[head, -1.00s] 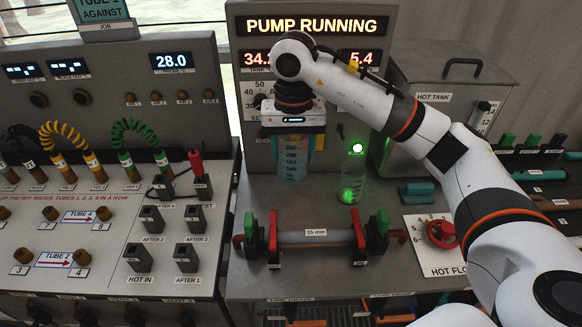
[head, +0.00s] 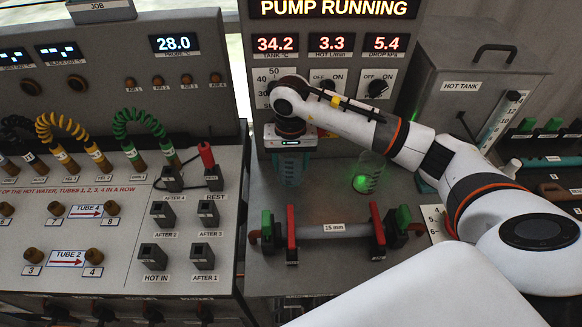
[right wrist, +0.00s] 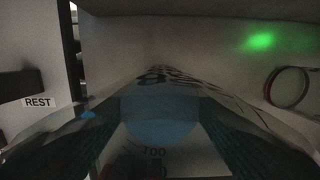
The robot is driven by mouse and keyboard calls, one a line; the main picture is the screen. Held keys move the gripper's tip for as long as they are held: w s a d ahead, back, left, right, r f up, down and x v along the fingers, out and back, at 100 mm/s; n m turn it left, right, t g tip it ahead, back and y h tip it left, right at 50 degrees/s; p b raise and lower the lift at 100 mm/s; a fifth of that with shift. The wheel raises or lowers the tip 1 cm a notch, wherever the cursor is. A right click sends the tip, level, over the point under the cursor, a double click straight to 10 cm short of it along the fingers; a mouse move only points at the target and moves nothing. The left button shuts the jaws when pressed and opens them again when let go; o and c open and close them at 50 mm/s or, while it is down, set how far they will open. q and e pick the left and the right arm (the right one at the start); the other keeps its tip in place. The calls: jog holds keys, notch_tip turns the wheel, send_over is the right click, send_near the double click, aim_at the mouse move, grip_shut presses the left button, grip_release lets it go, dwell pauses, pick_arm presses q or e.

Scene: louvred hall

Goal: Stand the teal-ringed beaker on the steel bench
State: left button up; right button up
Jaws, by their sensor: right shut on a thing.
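My right gripper (head: 290,157) points down and is shut on a clear beaker (head: 289,173) with a teal-blue tint, which is upright over the steel bench (head: 330,268). A teal ring is not clear on it. In the right wrist view this beaker (right wrist: 160,120) fills the space between the dark fingers, with blue inside and printed marks. I cannot tell whether its base touches the bench. A second clear beaker (head: 369,176), lit by a green glow, stands to the right, apart from the held one. My left gripper is not in view.
A 15 mm pipe piece (head: 333,230) between red and green handled valves lies in front of the held beaker. The hot tank (head: 462,88) stands at the back right. The panel with tubes and sockets (head: 120,225) is on the left. Bare bench lies between beaker and pipe.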

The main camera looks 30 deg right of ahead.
aim_at(291, 173)
notch_tip(291, 173, down, 4)
jog(key=shift+f+p, duration=0.15)
jog(key=shift+p, duration=0.45)
jog(key=shift+f, duration=0.3)
jog(key=o, duration=1.1)
jog(key=shift+c, duration=0.2)
jog(key=shift+r, duration=0.1)
jog(key=shift+r, duration=0.2)
notch_tip(291, 173, up, 12)
jog(key=b, duration=0.4)
jog(key=shift+f, duration=0.15)
